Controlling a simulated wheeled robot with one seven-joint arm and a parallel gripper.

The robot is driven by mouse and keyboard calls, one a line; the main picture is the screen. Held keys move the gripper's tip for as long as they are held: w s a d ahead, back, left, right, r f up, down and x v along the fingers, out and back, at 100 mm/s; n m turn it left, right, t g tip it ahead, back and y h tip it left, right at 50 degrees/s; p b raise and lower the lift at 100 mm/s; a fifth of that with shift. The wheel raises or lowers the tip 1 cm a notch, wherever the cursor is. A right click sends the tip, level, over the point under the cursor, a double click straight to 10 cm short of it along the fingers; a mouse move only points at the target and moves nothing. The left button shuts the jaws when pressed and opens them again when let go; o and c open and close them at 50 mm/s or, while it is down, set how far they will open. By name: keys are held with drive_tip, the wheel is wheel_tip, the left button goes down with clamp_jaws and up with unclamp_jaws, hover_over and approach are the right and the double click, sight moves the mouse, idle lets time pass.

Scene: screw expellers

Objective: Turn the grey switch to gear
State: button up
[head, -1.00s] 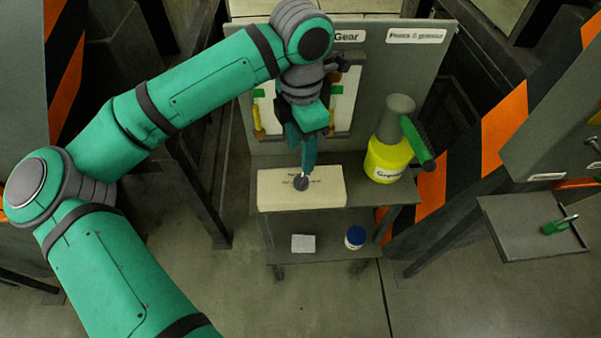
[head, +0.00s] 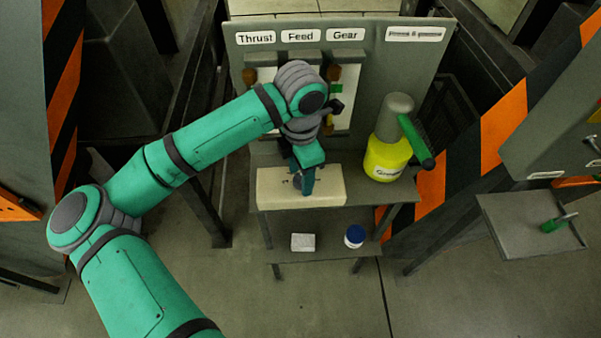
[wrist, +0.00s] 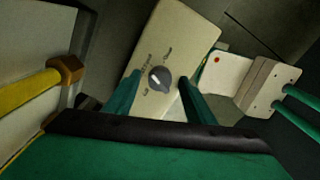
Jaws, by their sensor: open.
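The grey switch is a round dark grey knob (wrist: 159,79) on the face of a beige box (wrist: 170,35). Small labels surround it, too small to read surely, and I cannot tell which one it points at. My gripper (wrist: 160,88) is open, with one teal finger on each side of the knob; I cannot tell whether they touch it. In the head view my gripper (head: 304,184) is down at the beige box (head: 330,193), and it mostly hides the knob.
Behind the box stands a grey panel (head: 385,65) with signs Thrust, Feed and Gear (head: 345,35). A yellow grease container (head: 386,160) with a green handle (head: 416,140) stands right of the box on the grey table (head: 385,192). A white block and a blue-lidded jar are below.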

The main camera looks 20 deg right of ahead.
drive_tip(key=c, duration=1.1)
drive_tip(key=shift+o, duration=0.2)
drive_tip(key=m, duration=0.4)
drive_tip(key=shift+r+m, duration=0.1)
drive_tip(key=shift+m, duration=0.3)
drive_tip(key=m, duration=0.5)
drive_tip(key=shift+w, duration=0.1)
drive_tip(key=o, duration=1.1)
drive_tip(key=shift+c, duration=0.2)
